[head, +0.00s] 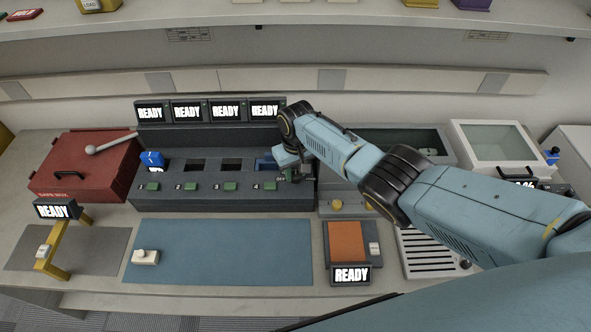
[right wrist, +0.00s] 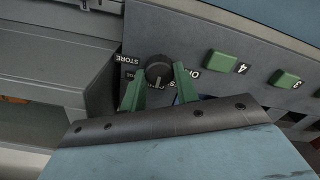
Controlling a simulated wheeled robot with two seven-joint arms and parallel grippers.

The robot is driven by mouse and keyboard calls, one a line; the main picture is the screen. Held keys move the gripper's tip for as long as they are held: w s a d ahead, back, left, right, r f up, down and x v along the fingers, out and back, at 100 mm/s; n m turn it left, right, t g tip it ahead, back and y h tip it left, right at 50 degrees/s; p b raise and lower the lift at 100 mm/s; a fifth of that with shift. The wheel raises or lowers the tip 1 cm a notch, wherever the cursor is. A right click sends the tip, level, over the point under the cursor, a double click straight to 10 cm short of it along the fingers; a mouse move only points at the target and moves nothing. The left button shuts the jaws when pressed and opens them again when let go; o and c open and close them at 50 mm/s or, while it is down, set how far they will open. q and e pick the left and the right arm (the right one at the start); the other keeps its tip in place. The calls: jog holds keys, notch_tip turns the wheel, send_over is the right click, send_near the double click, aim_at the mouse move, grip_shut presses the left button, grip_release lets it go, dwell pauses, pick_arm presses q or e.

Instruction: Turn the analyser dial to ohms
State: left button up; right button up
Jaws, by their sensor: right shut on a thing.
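The analyser dial (right wrist: 159,69) is a round black knob with a pale pointer mark, on the right end of the dark grey panel (head: 225,203). In the right wrist view it sits between the green fingertips of my right gripper (right wrist: 158,84), which is shut on it. A "STORE" label (right wrist: 131,60) is beside the dial; other lettering is partly covered by the fingers, so I cannot tell which setting the pointer marks. In the head view my right gripper (head: 291,165) hides most of the dial. My left gripper is not in view.
Several numbered green buttons, such as button 4 (head: 270,186), line the panel beside the dial. "READY" screens (head: 188,111) stand behind. A red box (head: 85,165) is at left. A blue mat (head: 220,252) in front holds a small white block (head: 146,257).

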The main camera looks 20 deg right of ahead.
aim_at(296, 174)
jog(key=o, duration=1)
jog(key=shift+c, duration=0.2)
jog(key=shift+r, duration=0.55)
notch_tip(296, 174, up, 12)
jog(key=p, duration=0.2)
jog(key=shift+r, duration=0.2)
